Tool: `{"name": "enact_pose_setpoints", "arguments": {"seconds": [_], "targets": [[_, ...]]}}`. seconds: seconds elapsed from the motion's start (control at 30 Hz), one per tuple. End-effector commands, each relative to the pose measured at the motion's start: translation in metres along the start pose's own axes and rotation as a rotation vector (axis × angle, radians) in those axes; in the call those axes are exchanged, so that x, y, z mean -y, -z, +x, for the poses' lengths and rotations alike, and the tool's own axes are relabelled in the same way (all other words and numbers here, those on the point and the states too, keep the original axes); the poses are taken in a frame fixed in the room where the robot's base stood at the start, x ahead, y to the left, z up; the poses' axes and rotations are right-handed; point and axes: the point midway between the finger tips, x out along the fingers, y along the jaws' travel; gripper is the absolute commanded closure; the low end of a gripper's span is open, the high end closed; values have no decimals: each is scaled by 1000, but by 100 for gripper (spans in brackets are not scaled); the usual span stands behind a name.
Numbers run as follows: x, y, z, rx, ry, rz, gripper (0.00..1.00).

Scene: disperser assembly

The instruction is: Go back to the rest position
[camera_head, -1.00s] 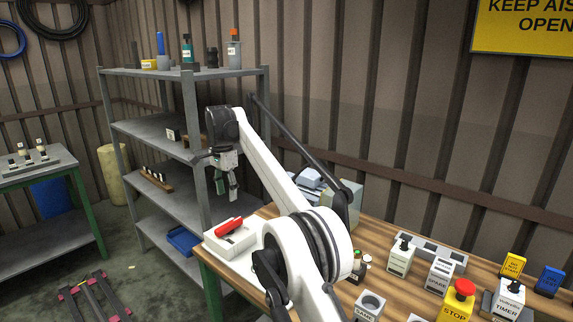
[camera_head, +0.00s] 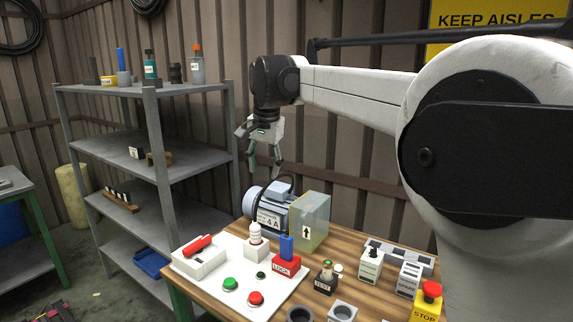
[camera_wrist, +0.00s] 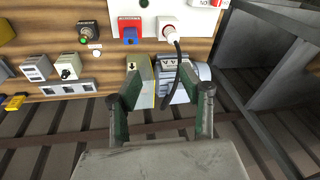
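My gripper (camera_head: 264,173) hangs from my raised arm in the head view, fingers pointing down, above and behind the grey-blue motor unit (camera_head: 268,212). Its fingers are spread apart with nothing between them. The wrist view also shows my gripper (camera_wrist: 168,87) open and empty, with the motor unit (camera_wrist: 174,84) and the yellowish box (camera_wrist: 140,85) beyond the fingertips. In the head view that box (camera_head: 310,222) stands beside the motor unit, clear of my gripper.
The wooden bench (camera_head: 345,240) carries a white panel (camera_head: 215,292) with a red-handled switch (camera_head: 198,254), buttons and a blue-red lock block (camera_head: 286,260). A red stop button (camera_head: 428,298) is at right. A grey shelf (camera_head: 175,95) stands left; the wall is behind.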

Motion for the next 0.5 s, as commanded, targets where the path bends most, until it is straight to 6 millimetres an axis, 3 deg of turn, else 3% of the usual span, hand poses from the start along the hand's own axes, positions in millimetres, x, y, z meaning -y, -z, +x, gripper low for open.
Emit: {"name": "enact_pose_setpoints", "arguments": {"seconds": [0.2, 0.5], "targets": [[-64, -19, -27, -51, 23, -51, 60], [-150, -61, -47, -126, 42, -125, 60]]}}
